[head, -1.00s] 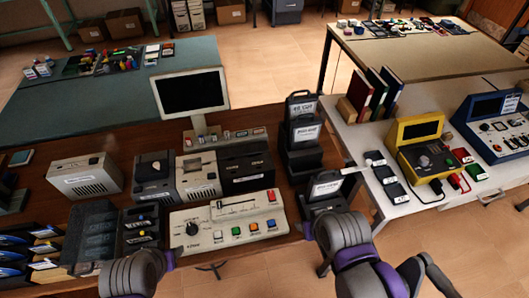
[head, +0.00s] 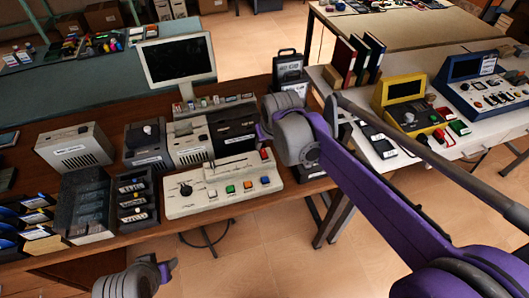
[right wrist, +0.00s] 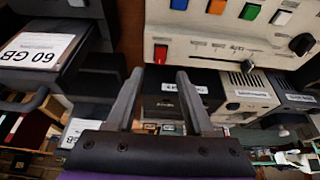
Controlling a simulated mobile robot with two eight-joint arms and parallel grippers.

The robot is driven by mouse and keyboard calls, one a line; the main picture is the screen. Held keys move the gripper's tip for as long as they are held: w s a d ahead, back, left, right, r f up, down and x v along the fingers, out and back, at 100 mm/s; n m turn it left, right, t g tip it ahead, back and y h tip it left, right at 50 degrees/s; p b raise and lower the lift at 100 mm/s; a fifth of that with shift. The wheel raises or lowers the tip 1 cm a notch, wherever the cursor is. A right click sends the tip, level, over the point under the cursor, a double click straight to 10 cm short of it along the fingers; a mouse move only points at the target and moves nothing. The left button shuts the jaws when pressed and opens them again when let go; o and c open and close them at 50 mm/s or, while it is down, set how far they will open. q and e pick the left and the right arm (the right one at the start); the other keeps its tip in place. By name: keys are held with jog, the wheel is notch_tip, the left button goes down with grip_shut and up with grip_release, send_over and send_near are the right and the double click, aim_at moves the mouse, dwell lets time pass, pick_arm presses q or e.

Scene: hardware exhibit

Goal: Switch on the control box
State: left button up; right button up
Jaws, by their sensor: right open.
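The control box (head: 215,190) is a beige panel with a black dial, a slider and coloured buttons, on the brown table's front part. Its red switch (head: 265,154) sits at the top right corner; it also shows in the right wrist view (right wrist: 161,54). My right gripper (right wrist: 158,74) is open and empty in the right wrist view, its fingertips just short of the red switch in the picture. In the head view my right wrist hangs right of the box and its fingers are hard to make out. A rounded part of my left arm shows at the bottom left, without its fingers.
Grey and black device boxes (head: 76,147) stand behind the control box, with a monitor (head: 177,60) further back. Black trays (head: 137,195) stand to its left. A black 60 GB unit (right wrist: 45,50) is close by in the right wrist view. A yellow device (head: 405,100) stands on the white table.

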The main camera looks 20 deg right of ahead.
aim_at(264, 153)
jog(key=x, duration=0.7)
grip_shut()
